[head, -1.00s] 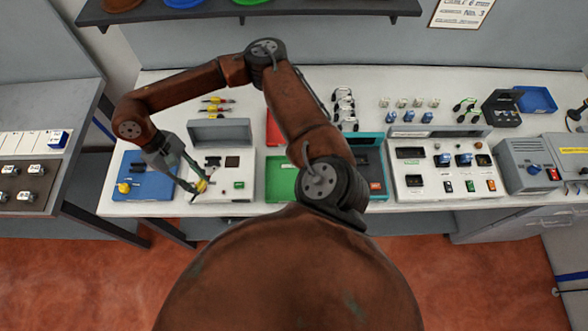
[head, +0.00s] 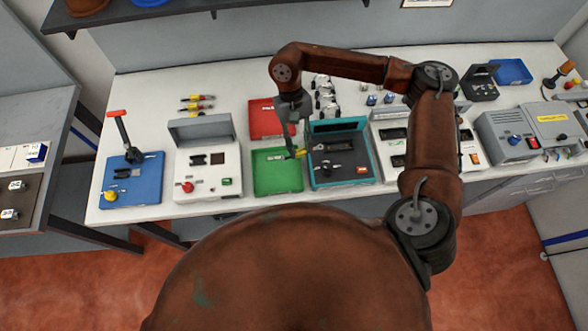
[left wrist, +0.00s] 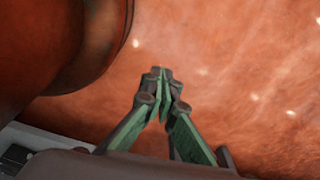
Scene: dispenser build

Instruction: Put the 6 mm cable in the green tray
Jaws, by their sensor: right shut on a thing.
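The green tray (head: 268,184) lies on the white table, left of the teal-edged box. My right gripper (head: 294,153) points down over the tray's right side. It is shut on a small yellow piece, taken as the 6 mm cable (head: 300,153); its size cannot be read, and the fingers hide part of it. I cannot tell whether the piece touches the tray. My left gripper (left wrist: 160,82) shows only in the left wrist view, with its fingertips together and nothing between them, over the reddish floor.
A red tray (head: 271,118) stands behind the green one. The teal-edged box (head: 341,175) stands close on the right, a white device with a raised lid (head: 205,185) on the left. A blue unit (head: 130,188) has a raised red-topped lever.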

